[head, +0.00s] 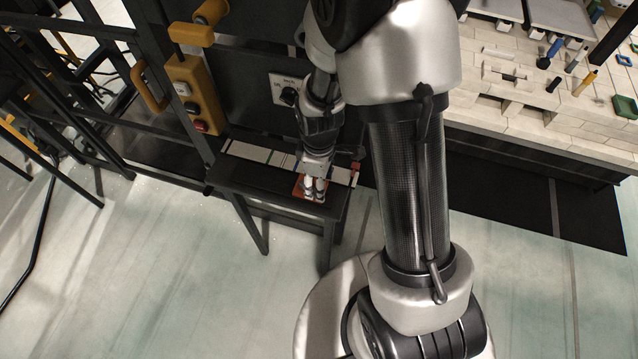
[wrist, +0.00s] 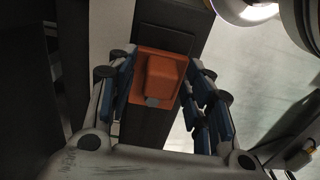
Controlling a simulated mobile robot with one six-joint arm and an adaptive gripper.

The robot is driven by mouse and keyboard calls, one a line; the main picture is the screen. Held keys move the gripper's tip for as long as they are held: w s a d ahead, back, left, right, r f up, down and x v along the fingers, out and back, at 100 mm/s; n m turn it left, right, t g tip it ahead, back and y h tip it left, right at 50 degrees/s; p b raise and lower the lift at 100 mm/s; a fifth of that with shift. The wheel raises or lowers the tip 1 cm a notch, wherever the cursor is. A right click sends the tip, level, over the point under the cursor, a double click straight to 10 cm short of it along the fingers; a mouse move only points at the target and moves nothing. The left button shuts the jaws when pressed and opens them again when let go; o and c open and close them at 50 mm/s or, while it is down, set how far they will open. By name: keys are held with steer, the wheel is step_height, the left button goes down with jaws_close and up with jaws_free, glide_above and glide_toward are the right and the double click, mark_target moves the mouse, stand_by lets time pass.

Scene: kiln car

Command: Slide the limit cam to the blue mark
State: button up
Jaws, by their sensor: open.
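The limit cam is an orange block on a flat orange base; it shows in the wrist view (wrist: 163,78) and partly under my gripper in the head view (head: 308,190). It sits on a dark bench-like rail (head: 262,185). My gripper (wrist: 160,88) is open, with blue-padded fingers on the left and right of the cam's raised block. I cannot tell whether the pads touch it. In the head view my gripper (head: 315,184) points down over the right part of the rail. I cannot make out a blue mark in either view.
A yellow control box (head: 190,95) stands behind left. A pale brick-topped kiln car (head: 555,105) is at the right.

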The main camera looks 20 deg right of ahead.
steer(key=shift+f, duration=0.25)
steer(key=shift+c, duration=0.6)
jaws_close()
